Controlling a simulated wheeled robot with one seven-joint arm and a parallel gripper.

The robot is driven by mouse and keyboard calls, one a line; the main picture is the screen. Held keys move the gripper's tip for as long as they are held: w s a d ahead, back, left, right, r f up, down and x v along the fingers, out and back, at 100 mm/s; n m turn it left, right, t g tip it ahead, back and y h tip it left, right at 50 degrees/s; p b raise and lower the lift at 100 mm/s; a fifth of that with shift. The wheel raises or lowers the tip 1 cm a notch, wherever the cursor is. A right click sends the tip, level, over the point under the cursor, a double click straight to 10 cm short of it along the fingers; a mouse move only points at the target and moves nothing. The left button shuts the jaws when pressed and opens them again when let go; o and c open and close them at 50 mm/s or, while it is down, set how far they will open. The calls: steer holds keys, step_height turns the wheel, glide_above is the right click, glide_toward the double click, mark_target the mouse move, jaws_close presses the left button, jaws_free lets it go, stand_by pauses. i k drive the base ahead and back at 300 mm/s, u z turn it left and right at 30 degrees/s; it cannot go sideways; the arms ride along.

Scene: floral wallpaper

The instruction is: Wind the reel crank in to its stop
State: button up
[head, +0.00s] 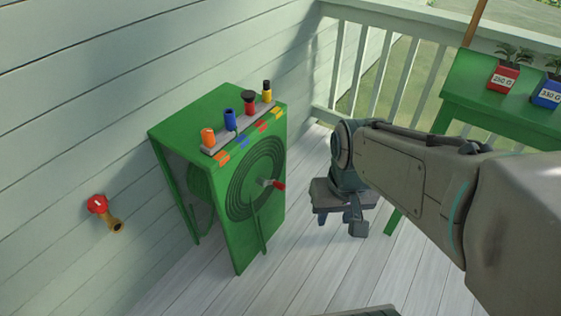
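The green hose reel cabinet (244,260) stands on the deck by the wall. Its front face carries a round, dark green ringed reel (242,194). The reel crank (267,183) is a short grey piece at the reel's centre right, with a red handle (279,186) pointing right. A thin green strip, perhaps hose, hangs below the reel. My gripper (341,223) is right of the crank, pointing down, apart from it. Its two fingers look spread, with nothing seen between them.
Orange (208,137), blue (230,119), red-black (249,102) and yellow-black (267,91) fittings stand on the cabinet's top ledge (241,129). A red-handled tap (98,204) juts from the wall. A green table (500,113) with potted plants is at right, before a white railing (384,75).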

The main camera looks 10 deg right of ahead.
mark_target(261, 181)
steer(key=u, duration=1.05)
steer(key=i, duration=0.7)
steer(key=z, duration=0.2)
